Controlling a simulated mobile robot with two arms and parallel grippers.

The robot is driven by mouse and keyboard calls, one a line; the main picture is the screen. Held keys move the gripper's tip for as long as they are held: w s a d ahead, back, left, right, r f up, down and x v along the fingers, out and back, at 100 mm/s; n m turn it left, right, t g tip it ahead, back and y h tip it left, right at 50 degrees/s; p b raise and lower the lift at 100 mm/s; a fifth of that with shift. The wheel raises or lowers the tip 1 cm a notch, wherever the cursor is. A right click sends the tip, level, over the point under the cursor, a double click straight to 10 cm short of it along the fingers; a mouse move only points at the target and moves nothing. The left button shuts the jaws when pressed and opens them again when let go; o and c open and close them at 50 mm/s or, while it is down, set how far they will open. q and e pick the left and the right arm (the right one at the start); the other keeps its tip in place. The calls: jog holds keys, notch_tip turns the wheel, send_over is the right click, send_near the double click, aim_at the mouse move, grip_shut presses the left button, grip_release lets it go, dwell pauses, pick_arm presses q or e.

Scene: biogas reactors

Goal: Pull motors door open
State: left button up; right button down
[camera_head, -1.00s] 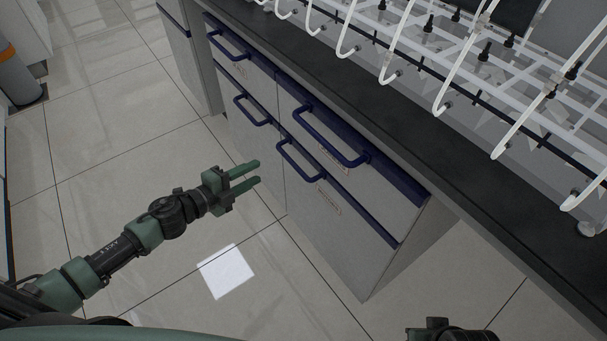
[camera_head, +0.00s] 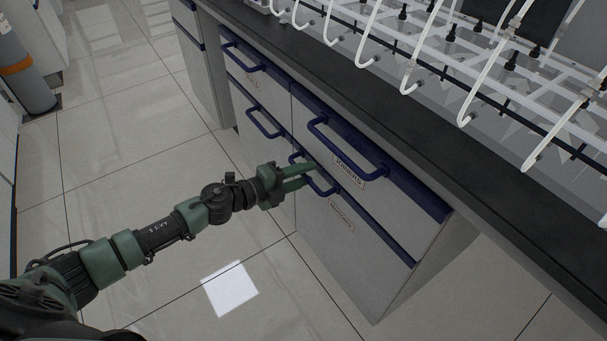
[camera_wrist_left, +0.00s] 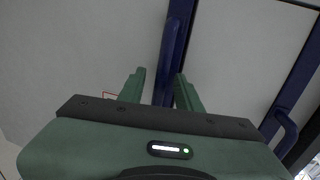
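The motors door appears to be the lower grey door (camera_head: 347,250) of the right cabinet; its small label (camera_head: 341,214) is too blurred to read surely. It looks closed, with a dark blue handle (camera_head: 328,188) along its top edge. My left gripper (camera_head: 311,175) is at the left part of this handle, fingers pointing at the cabinet. In the left wrist view the two green fingers (camera_wrist_left: 160,84) are apart, with the blue handle (camera_wrist_left: 169,55) running between them. Whether they touch it is unclear. My right gripper is out of view.
Above is a drawer with its own blue handle (camera_head: 345,150), close to my fingers. More drawers (camera_head: 250,95) stand to the left. The black countertop (camera_head: 420,140) overhangs them and carries a white rack with tubes (camera_head: 470,70). The tiled floor (camera_head: 120,190) in front is clear.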

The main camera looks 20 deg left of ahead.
pick_arm(q)
grip_shut()
dwell(1.4)
